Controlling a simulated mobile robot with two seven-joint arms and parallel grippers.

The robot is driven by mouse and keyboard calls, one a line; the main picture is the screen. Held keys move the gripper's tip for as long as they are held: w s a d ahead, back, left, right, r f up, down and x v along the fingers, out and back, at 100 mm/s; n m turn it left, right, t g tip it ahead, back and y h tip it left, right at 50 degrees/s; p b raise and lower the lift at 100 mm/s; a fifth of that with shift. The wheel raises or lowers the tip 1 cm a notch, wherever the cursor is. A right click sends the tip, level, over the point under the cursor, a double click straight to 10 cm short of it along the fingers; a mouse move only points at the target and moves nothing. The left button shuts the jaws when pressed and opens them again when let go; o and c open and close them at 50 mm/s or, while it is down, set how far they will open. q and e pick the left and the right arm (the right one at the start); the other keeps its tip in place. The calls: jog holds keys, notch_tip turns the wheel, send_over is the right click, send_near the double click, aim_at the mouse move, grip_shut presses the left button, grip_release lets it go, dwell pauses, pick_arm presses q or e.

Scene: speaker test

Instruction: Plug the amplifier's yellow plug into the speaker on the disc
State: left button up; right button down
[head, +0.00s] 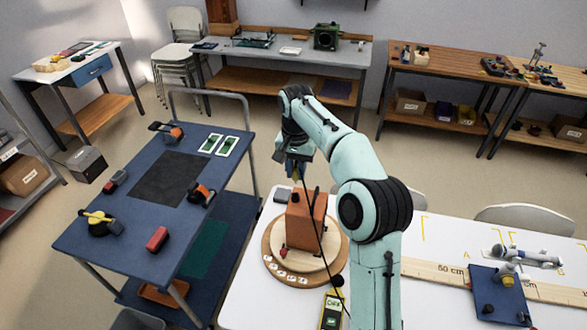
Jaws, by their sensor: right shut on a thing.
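The orange-brown speaker (299,226) stands upright on the round wooden disc (270,256) on the white table. My right gripper (296,168) is above the speaker's top, pointing down and shut on a small yellow piece, apparently the yellow plug (295,175). The plug looks apart from the speaker, though its exact gap is hard to judge. A thin black cable (319,235) hangs down in front of the speaker. I cannot make out which thing is the amplifier. My left gripper is not in view.
A small grey box (283,194) lies behind the disc. A yellow-and-black meter (332,311) lies in front of it. A blue trolley (130,215) with several tools stands left. A wooden ruler (433,271) and a blue stand (499,296) are on the right.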

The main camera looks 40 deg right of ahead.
aim_at(295, 179)
jog(key=shift+f, duration=2.75)
jog(key=shift+f, duration=0.65)
jog(key=c, duration=0.9)
grip_release()
jog(key=shift+r, duration=0.1)
notch_tip(295, 179, up, 13)
jog(key=shift+r, duration=0.1)
jog(key=shift+a, duration=0.1)
